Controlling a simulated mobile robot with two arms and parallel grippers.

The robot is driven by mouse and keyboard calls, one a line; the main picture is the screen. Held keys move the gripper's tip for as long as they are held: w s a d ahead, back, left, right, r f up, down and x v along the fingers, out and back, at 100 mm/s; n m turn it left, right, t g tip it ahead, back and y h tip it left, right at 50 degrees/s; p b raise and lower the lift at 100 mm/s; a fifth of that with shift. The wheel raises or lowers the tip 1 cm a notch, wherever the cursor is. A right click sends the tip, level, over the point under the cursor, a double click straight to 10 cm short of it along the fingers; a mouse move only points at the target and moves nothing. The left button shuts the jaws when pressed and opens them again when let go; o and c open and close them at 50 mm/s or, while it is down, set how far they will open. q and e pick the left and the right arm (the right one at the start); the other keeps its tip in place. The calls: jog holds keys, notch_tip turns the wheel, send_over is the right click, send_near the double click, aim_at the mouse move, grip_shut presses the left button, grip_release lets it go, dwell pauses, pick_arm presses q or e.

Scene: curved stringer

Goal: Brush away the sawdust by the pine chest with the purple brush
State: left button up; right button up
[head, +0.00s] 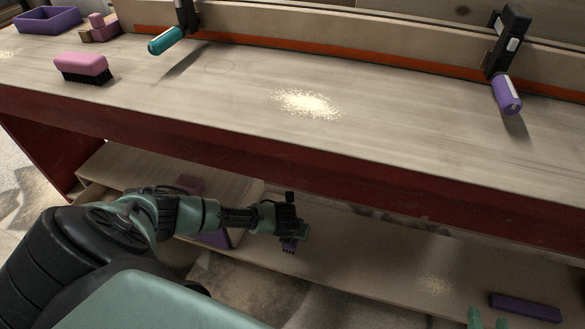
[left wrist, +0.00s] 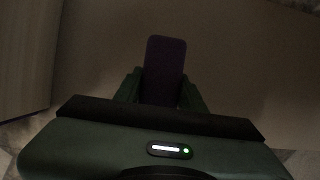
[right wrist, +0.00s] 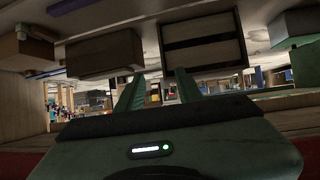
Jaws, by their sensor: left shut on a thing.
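My left gripper (head: 292,232) is low over the lower shelf, shut on the purple brush (head: 289,245), whose dark bristles point down. In the left wrist view the brush (left wrist: 165,70) sits between the fingers. A brighter sawdust patch (head: 307,103) lies on the bench top. My right gripper (head: 487,319) is at the bottom right edge, open and empty.
The bench top (head: 400,140) overhangs the lower shelf. It bears a pink brush (head: 82,65), a purple tray (head: 48,20) and clamps with teal (head: 165,41) and purple (head: 507,95) handles. A long purple block (head: 525,307) lies at the lower shelf's right. The shelf between brush and faint patch looks clear.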

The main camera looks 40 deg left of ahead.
pick_arm(q)
jog(key=shift+r+p, duration=0.8)
jog(key=shift+p, duration=0.1)
jog(key=shift+r+p, duration=0.4)
jog(key=shift+p, duration=0.1)
jog(key=shift+r+p, duration=0.3)
jog(key=shift+p, duration=0.1)
pick_arm(e)
jog(key=s+d+f+g+h, duration=0.1)
jog(key=s+d+f+g, duration=0.1)
jog(key=s, duration=0.4)
jog(key=s+d+f+g+h, duration=0.1)
jog(key=s+d+f+g, duration=0.1)
jog(key=s+f+g, duration=0.3)
jog(key=shift+s+d+m+g, duration=0.3)
jog(key=shift+s+g, duration=0.3)
jog(key=shift+s, duration=0.65)
